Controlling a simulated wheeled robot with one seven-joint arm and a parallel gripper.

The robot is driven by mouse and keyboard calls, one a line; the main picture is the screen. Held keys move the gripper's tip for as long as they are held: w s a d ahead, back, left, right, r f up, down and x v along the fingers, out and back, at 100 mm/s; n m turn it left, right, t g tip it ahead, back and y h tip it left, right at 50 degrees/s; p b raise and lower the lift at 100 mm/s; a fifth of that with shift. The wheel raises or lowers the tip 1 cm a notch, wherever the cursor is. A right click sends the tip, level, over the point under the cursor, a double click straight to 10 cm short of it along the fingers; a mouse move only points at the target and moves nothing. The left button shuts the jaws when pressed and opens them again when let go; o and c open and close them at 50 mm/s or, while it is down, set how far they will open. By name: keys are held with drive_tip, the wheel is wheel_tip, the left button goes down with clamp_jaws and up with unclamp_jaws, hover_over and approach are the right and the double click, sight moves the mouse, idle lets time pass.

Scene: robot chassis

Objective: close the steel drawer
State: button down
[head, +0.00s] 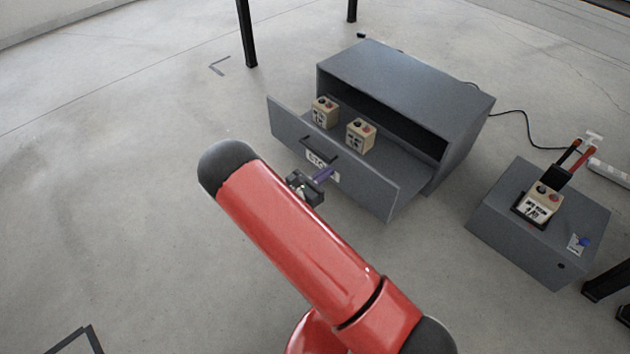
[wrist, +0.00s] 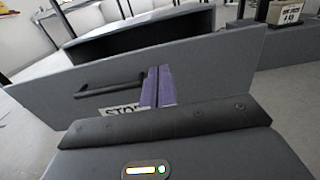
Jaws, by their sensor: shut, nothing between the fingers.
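The grey steel drawer (head: 370,187) stands pulled out of its low grey cabinet (head: 410,82). Two beige boxes with knobs, a left one (head: 325,112) and a right one (head: 361,135), sit inside it. A black bar handle (head: 319,148) and a partly covered white label (head: 318,160) are on its front. My gripper (head: 329,173) has purple fingers, shut and empty, in front of the drawer front, right of the handle. In the wrist view the fingers (wrist: 157,86) overlap the drawer front (wrist: 215,65) beside the handle (wrist: 110,87); I cannot tell whether they touch it.
A smaller grey box (head: 545,232) at the right carries another beige control box (head: 540,203) and red-and-black handled tools (head: 573,158). A white power strip (head: 608,171) lies behind it. Black legs (head: 247,35) stand at the back.

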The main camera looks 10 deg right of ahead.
sight(349, 156)
drive_tip(key=x, duration=0.7)
drive_tip(key=shift+d, duration=0.1)
